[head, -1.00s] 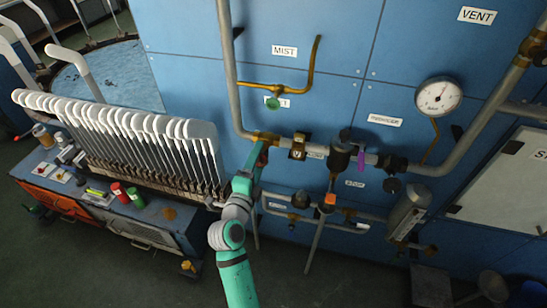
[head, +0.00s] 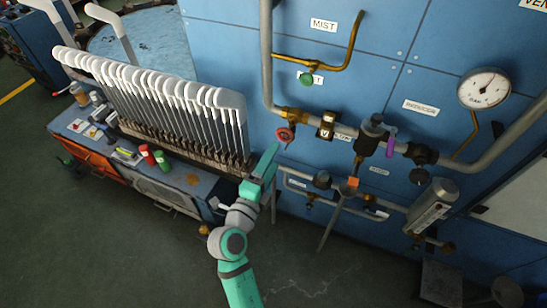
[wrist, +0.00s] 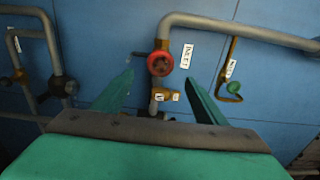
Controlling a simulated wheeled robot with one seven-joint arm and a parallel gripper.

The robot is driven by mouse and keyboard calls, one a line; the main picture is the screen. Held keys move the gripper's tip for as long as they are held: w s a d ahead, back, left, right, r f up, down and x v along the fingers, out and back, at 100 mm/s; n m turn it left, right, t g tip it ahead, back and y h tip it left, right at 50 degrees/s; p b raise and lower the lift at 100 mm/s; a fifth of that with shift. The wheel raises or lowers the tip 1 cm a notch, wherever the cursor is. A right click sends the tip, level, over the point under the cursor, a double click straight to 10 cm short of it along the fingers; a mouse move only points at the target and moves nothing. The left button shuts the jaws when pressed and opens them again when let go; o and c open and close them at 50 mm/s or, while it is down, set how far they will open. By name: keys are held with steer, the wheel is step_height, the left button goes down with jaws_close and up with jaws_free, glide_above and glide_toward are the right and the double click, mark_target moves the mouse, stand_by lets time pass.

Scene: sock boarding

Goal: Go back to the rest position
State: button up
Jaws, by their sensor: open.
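My gripper (head: 277,147) is at the end of my teal arm, in front of the blue panel and just below a red valve knob (head: 285,135). In the wrist view my gripper (wrist: 158,82) has its two teal fingers spread wide, with nothing between them. The red knob (wrist: 160,63) shows beyond the fingertips, on a grey pipe beside a label reading INLET. The fingers look apart from the knob.
A rack of white boarding forms (head: 165,105) stands on a bench to the left. A pressure gauge (head: 484,88), a green knob (head: 307,78), brass fittings and grey pipes (head: 267,60) cover the panel. The floor (head: 130,265) at the lower left is clear.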

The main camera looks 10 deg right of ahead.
steer(key=shift+a, duration=0.25)
steer(key=s+a+f+n+y, duration=0.3)
steer(key=s+f+n+y, duration=0.1)
steer(key=s+f+n, duration=0.35)
steer(key=s+a+f+n+y, duration=0.2)
steer(key=s+f+n+y, duration=0.2)
steer(key=s+f+n, duration=0.35)
steer(key=s+a+r+n+y, duration=0.1)
steer(key=s+n, duration=0.4)
steer(key=s, duration=0.5)
steer(key=s+a+r+n, duration=0.1)
steer(key=s+r+n, duration=0.2)
steer(key=s, duration=0.8)
steer(key=shift+n+y, duration=0.4)
steer(key=shift+n, duration=0.5)
steer(key=shift+s, duration=0.1)
steer(key=c, duration=0.9)
steer(key=shift+d, duration=0.15)
